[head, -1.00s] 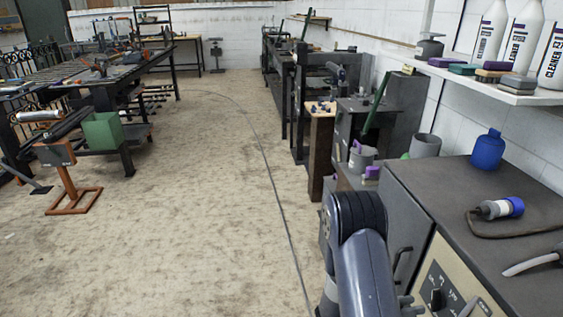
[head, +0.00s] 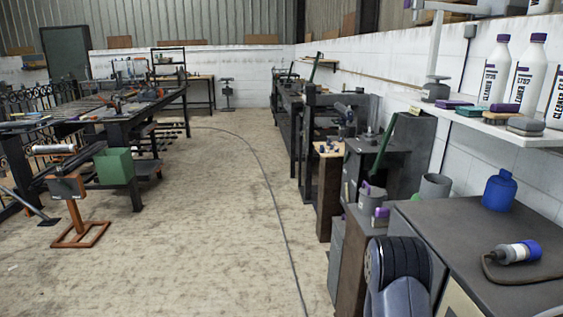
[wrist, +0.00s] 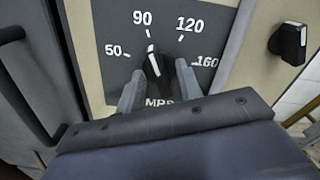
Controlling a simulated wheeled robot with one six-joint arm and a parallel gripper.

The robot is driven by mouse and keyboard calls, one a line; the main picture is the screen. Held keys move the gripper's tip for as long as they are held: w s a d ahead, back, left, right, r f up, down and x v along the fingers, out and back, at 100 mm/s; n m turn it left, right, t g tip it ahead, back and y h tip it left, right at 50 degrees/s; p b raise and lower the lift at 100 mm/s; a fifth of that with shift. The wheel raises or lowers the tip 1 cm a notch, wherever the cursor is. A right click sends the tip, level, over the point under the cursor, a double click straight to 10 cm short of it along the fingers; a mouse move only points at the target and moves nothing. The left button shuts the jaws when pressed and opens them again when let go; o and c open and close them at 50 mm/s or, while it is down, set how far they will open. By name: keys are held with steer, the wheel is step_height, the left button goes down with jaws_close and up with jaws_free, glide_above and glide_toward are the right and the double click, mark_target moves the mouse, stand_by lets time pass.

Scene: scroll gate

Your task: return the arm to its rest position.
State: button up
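My gripper (wrist: 158,70) shows in the wrist view with its two grey fingers apart, one on each side of a black dial knob (wrist: 154,66). I see no finger clearly pressing on the knob, and the depth between them is hard to judge. The knob sits on a dark dial plate (wrist: 112,28) marked 50, 90, 120 and 160, and it points close to 90. In the head view my bent arm (head: 396,270) stands at the bottom right beside the grey cabinet; my gripper is out of that picture.
A second black knob (wrist: 288,42) and a dark handle (wrist: 12,32) flank the dial. The grey cabinet top (head: 450,225) holds a blue bottle (head: 499,190) and a blue-and-grey tool (head: 517,252). A shelf (head: 500,130) hangs above.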

steer(key=a, duration=1)
steer(key=d+m+b, duration=0.4)
steer(key=d+m, duration=0.5)
steer(key=d, duration=0.1)
steer(key=shift+m, duration=0.4)
stand_by(0.7)
